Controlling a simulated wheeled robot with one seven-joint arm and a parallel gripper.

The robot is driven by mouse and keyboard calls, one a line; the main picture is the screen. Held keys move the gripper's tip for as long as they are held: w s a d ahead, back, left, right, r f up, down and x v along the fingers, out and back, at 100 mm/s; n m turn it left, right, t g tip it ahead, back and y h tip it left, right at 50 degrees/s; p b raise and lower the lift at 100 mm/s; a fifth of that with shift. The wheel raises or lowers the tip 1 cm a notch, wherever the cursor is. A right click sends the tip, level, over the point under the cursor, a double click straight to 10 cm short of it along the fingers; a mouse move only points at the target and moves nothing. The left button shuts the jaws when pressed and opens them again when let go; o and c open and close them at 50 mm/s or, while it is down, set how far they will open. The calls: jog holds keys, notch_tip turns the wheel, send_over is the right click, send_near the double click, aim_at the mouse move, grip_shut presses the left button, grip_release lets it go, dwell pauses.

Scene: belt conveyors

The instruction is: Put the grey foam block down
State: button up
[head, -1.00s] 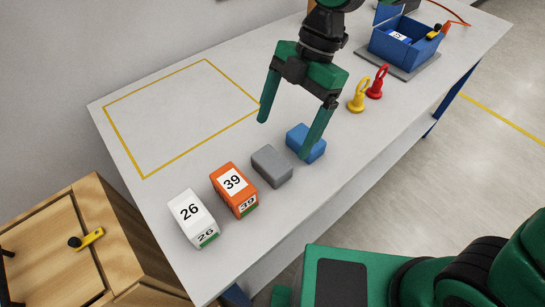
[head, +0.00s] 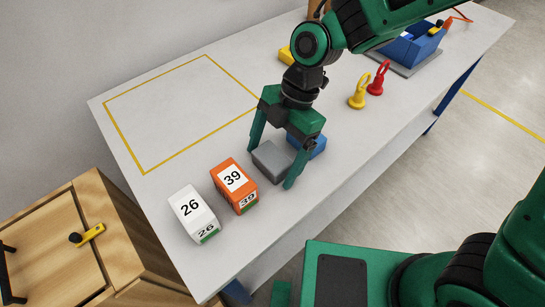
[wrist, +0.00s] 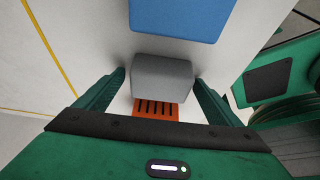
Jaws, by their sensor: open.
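The grey foam block (head: 271,160) rests on the white table, between the orange box and the blue block. My gripper (head: 270,168) is open, with its green fingers lowered on either side of the grey block. In the wrist view the grey block (wrist: 162,79) lies between the open fingertips, with a visible gap at each side. I cannot tell exactly how high the fingertips are above the table.
The orange box marked 39 (head: 235,185) and the white box marked 26 (head: 193,213) stand in front. The blue block (head: 308,146) is close behind. Yellow (head: 359,93) and red (head: 378,78) ringed pieces and a blue bin (head: 416,42) stand further back. The yellow-outlined area (head: 180,110) is empty.

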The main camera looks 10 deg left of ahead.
jog(key=c, duration=1.2)
jog(key=shift+r, duration=0.2)
